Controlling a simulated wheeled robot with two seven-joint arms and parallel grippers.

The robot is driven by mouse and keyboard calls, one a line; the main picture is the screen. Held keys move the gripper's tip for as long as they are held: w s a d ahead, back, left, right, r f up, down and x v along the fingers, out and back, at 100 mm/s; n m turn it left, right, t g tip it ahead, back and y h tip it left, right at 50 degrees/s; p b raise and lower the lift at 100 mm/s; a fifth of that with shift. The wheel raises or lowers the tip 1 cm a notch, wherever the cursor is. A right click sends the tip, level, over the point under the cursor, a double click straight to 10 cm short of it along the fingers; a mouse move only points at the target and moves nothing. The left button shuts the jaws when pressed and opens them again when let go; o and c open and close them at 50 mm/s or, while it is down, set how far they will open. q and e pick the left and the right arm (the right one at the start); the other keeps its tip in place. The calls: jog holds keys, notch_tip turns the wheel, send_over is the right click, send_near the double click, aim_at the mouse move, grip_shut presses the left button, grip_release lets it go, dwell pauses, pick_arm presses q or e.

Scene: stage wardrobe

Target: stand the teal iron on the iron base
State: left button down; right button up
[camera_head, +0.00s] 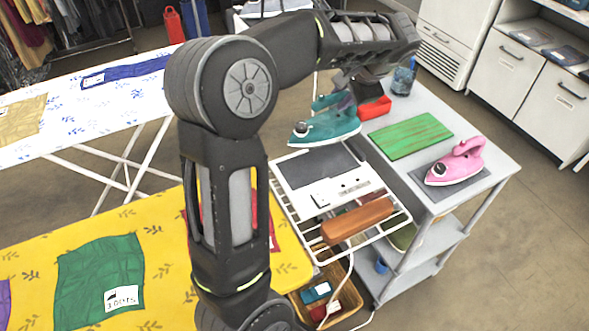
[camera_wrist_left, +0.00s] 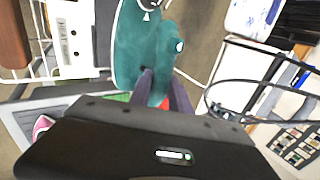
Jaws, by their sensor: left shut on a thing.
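The teal iron (camera_head: 325,128) hangs in my left gripper (camera_head: 346,102), above the far end of the iron base (camera_head: 318,166). The base has a dark grey plate and a white panel with small controls, and sits on a white wire rack. In the left wrist view the gripper's purple fingers (camera_wrist_left: 160,88) are shut on the teal iron (camera_wrist_left: 140,45). The white panel of the base (camera_wrist_left: 75,38) shows beside it. The iron looks roughly level and apart from the plate. My right gripper is not in view.
A brown block (camera_head: 357,220) lies on the near part of the rack. On the grey cart (camera_head: 480,145) are a pink iron (camera_head: 456,163) on a dark mat, a green board (camera_head: 410,136), a red box (camera_head: 374,108) and a blue cup. A yellow ironing board (camera_head: 160,225) lies left.

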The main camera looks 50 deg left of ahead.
aim_at(338, 115)
pick_arm(q)
jog(key=shift+s+r, duration=0.1)
jog(key=shift+s, duration=0.1)
jog(key=shift+w, duration=0.25)
jog(key=shift+f, duration=2.55)
jog(key=shift+f, duration=2.5)
jog(key=shift+f, duration=0.1)
jog(key=shift+f, duration=0.15)
jog(key=c, duration=1.2)
grip_release()
jog(key=shift+s, duration=0.1)
jog(key=shift+r, duration=0.2)
